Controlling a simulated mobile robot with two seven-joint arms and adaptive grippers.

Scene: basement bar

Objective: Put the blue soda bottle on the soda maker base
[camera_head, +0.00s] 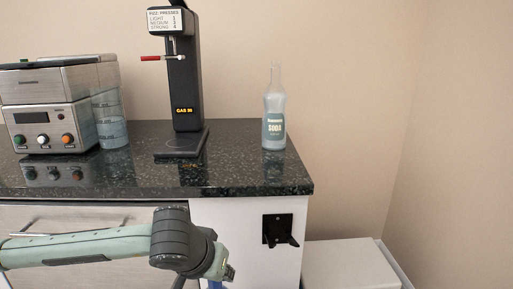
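A pale blue-grey, see-through soda bottle (274,107) with a teal SODA label stands upright on the counter, near its right end. The black soda maker (185,85) stands to its left, with a sign on top and a red-tipped lever. Its flat base (181,145) is bare and reaches toward the front of the counter. The bottle is apart from the base. My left arm crosses the lower left below the counter edge; its gripper fingers do not show. A small blue patch shows at the bottom edge under the arm; I cannot tell what it is. My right gripper is not in view.
A silver machine (45,110) with knobs and a clear container (111,120) stand on the left of the dark speckled counter (240,172). A black bracket (279,229) sits on the cabinet front. A low white box (350,265) is at lower right.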

